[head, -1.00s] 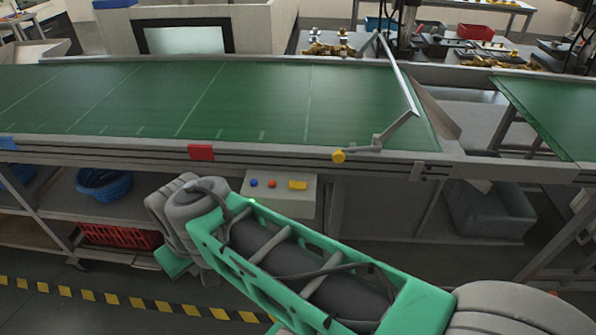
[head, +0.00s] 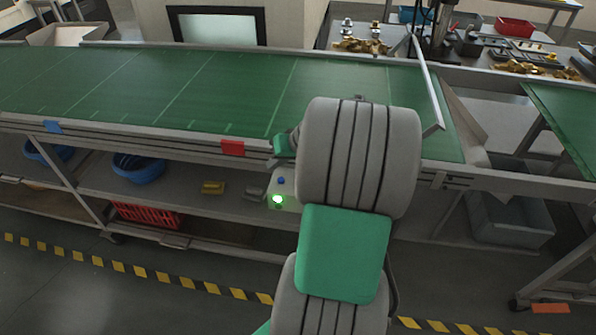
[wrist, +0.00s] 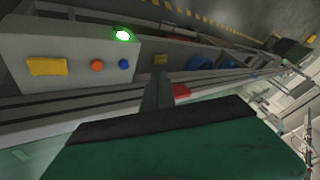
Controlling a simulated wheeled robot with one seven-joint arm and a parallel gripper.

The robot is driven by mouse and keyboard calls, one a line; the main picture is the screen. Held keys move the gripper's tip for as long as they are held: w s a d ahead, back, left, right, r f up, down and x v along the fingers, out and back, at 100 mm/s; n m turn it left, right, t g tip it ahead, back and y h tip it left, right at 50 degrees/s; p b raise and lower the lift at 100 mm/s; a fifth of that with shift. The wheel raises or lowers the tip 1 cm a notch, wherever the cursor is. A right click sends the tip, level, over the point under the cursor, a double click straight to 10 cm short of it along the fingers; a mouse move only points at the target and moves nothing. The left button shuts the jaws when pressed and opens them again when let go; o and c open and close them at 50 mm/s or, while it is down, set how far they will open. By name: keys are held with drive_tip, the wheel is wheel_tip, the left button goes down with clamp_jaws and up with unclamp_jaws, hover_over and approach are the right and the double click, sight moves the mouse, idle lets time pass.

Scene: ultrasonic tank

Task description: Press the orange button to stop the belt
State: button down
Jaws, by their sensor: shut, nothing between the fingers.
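The orange button (wrist: 97,66) is on the face of a grey control box (wrist: 60,50) in the wrist view, between a wide yellow button (wrist: 48,67) and a blue button (wrist: 124,64). In the head view my arm hides the orange button; the box's left part and the blue button (head: 281,180) show. My gripper (wrist: 158,82) is shut and empty, its dark narrow fingers below and right of the buttons in the wrist view. It appears apart from the orange button. The green belt (head: 200,95) runs above the box.
A green lamp (wrist: 123,35) is lit on the box. The conveyor's metal side rail (head: 120,133) carries a red marker (head: 232,148) and a blue marker (head: 53,127). Blue bins (head: 138,168) and a red crate (head: 150,214) sit beneath. Striped floor tape (head: 150,275) runs in front.

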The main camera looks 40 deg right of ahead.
drive_tip(key=s+d+m+t, duration=0.1)
drive_tip(key=s+d+t, duration=0.1)
drive_tip(key=d, duration=0.5)
drive_tip(key=shift+d+r+m+p, duration=0.3)
drive_tip(key=shift+d+r+p, duration=0.05)
drive_tip(key=shift+r, duration=0.1)
drive_tip(key=shift+s, duration=0.1)
wheel_tip(320, 180, down, 9)
drive_tip(key=b, duration=0.6)
drive_tip(key=shift+r, duration=0.1)
idle(1.0)
drive_tip(key=shift+f+b, duration=0.45)
drive_tip(key=shift+b, duration=0.05)
drive_tip(key=shift+f+b, duration=0.3)
drive_tip(key=shift+f, duration=0.15)
idle(0.4)
drive_tip(key=shift+r+p, duration=0.65)
drive_tip(key=shift+r, duration=0.25)
